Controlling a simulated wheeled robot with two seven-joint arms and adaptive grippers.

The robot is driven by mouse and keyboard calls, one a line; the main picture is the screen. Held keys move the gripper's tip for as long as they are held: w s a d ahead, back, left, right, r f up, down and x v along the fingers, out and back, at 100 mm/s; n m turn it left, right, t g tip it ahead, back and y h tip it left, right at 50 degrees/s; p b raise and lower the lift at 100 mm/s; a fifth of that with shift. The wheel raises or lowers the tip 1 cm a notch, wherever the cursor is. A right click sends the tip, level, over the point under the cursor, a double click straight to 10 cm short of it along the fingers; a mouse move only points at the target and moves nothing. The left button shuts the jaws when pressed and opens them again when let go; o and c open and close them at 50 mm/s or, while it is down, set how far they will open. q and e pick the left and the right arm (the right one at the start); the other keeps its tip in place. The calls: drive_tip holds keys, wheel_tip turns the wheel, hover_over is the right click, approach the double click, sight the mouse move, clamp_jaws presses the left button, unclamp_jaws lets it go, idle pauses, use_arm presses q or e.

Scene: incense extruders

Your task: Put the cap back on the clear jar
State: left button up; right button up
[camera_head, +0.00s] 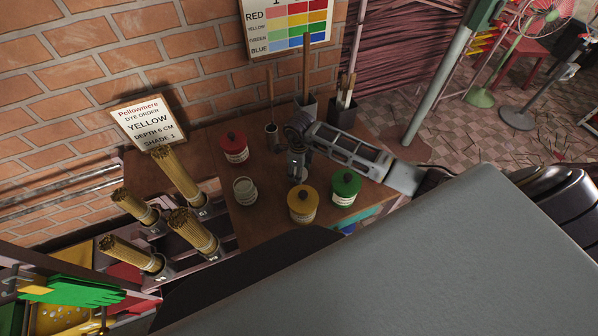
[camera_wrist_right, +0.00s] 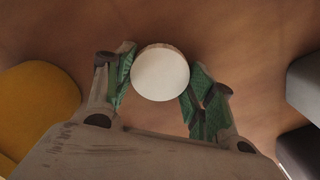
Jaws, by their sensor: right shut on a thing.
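The clear jar (camera_head: 245,190) stands on the brown table, left of my right gripper in the head view. Its top looks open, with a pale ring-like rim and a small label on its side. My right gripper (camera_head: 296,172) points down over the table, between the red jar and the green jar. In the right wrist view, the gripper (camera_wrist_right: 160,85) is shut on a round, pale cap (camera_wrist_right: 160,72), with a green-padded finger on each side of it. The cap's underside is hidden. The clear jar does not show in the wrist view. My left gripper is not in view.
A red-lidded jar (camera_head: 233,146), a yellow-lidded jar (camera_head: 303,204) and a green-lidded jar (camera_head: 346,187) stand around my right gripper. The yellow lid also shows in the wrist view (camera_wrist_right: 38,105). Tool holders (camera_head: 342,113) stand behind; bundles of sticks (camera_head: 180,178) are at left.

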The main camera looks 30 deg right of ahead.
drive_tip(key=shift+r, duration=0.45)
wheel_tip(320, 180, up, 8)
drive_tip(key=shift+f+b, duration=0.15)
drive_tip(key=shift+b, duration=0.2)
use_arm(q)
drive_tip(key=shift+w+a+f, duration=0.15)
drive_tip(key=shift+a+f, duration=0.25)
use_arm(e)
drive_tip(key=shift+r, duration=0.7)
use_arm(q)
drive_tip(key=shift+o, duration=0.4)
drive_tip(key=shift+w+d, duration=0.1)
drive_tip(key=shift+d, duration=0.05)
